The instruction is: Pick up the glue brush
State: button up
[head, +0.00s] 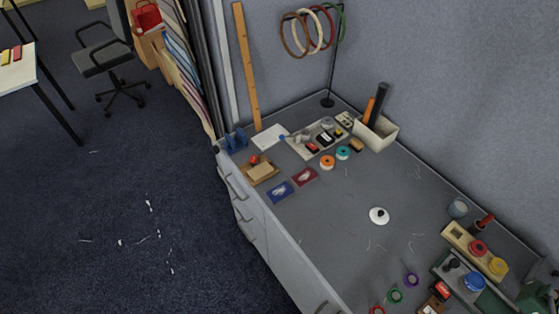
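I cannot tell for certain which thing is the glue brush. A small item with a red handle (484,222) lies tilted at the right of the grey worktop (345,205), near the wall, and may be it; its other end is too small to make out. A small grey jar (458,208) stands just left of it. My gripper is not in view, so nothing shows of its state.
A wooden rack (462,238) with coloured round pieces stands in front of the red handle. A white round item with a black knob (379,215) sits mid-worktop amid clear space. A white box (375,134) with upright rolls and a ring stand (328,101) are at the back.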

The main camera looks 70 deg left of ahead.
aim_at(486, 220)
jog(key=u, duration=2.15)
jog(key=k+l+z, duration=0.1)
jog(key=z, duration=0.25)
jog(key=k+l+z, duration=0.1)
jog(key=z, duration=0.25)
jog(key=l+z, duration=0.15)
jog(key=z, duration=0.25)
